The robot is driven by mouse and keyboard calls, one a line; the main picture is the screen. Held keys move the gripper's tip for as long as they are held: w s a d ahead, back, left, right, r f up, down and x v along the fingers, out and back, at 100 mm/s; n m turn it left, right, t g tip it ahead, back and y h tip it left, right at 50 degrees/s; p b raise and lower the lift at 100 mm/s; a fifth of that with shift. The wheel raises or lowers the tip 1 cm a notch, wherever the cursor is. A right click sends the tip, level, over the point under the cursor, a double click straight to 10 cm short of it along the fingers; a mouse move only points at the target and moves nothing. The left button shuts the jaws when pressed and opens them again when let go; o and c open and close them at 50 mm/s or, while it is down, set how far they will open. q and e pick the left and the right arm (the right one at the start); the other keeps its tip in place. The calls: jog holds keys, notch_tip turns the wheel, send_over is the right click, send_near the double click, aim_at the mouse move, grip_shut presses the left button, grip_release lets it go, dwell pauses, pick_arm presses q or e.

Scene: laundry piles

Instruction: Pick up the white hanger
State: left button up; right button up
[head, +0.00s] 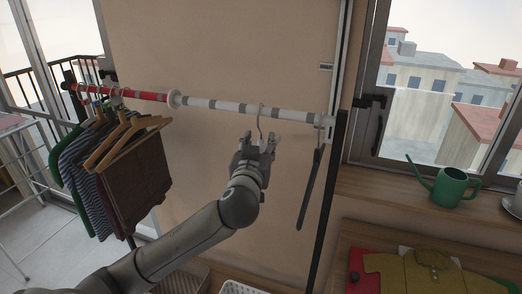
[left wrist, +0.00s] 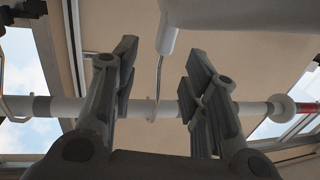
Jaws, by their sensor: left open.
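The white hanger (head: 262,113) hangs by its thin metal hook from the white and grey striped part of the rod (head: 233,106). In the head view my left gripper mostly hides its body. In the left wrist view the hook crosses the rod and joins the hanger's white body (left wrist: 187,12) at the top. My left gripper (head: 258,143) is just below the rod at the hanger; its fingers are apart, and in the left wrist view (left wrist: 157,72) they stand on either side of the hook, with gaps to it. My right gripper is not in view.
A dark hanger (head: 311,188) hangs on the rod to the right. Several garments (head: 135,182) hang on wooden hangers at the left. A green watering can (head: 447,186) stands on the windowsill. Folded clothes (head: 415,272) lie at the lower right. The wall behind is bare.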

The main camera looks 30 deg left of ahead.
aim_at(260, 138)
pick_arm(q)
jog(key=shift+p+x, duration=0.3)
jog(key=shift+x, duration=0.75)
jog(key=shift+w+a, duration=0.25)
jog(key=shift+w, duration=0.2)
grip_shut()
